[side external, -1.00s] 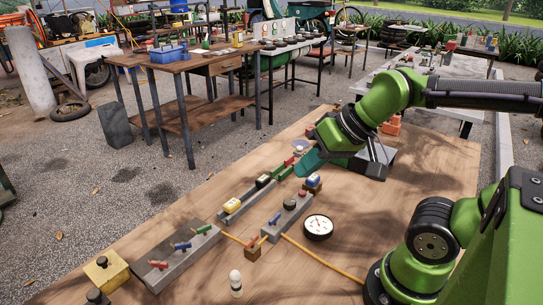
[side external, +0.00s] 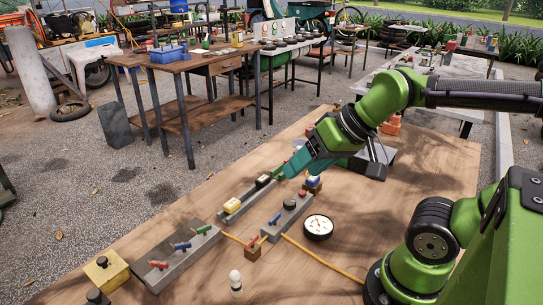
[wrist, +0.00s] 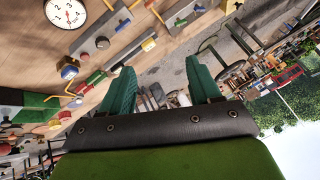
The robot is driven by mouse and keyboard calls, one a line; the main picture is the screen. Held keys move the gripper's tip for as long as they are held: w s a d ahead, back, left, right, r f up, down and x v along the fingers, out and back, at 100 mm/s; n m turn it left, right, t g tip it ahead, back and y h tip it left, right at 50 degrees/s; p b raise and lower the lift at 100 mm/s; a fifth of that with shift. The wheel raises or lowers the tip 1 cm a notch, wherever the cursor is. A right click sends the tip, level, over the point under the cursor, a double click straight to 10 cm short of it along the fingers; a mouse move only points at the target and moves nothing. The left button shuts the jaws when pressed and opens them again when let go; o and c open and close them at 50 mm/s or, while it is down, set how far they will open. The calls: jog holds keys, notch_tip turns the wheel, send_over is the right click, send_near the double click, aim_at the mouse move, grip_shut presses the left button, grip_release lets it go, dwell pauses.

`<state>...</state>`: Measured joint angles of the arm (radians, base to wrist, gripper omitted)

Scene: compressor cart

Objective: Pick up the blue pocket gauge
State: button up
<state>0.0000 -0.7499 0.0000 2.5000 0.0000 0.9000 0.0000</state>
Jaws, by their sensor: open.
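A small blue item (side external: 313,181), which looks like the blue pocket gauge, sits on a brown block beside the far end of a grey valve block. Its face cannot be made out. In the wrist view a small blue thing (wrist: 76,101) at the left, outside the fingers, appears to be the same item. My gripper (side external: 284,173) has teal fingers and is tilted down over the far end of the row of parts, left of and a little above the blue item in the picture. In the wrist view the gripper (wrist: 160,72) is open, with nothing held between its fingers.
A round white dial gauge (side external: 318,227) lies on the wooden table (side external: 400,215). A grey block with a black knob (side external: 290,204) stands near the blue item. A yellow part (side external: 232,206) sits on a long rail. A grey block with coloured levers (side external: 178,257) is nearer the camera.

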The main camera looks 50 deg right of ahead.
jog(key=shift+o, duration=1.2)
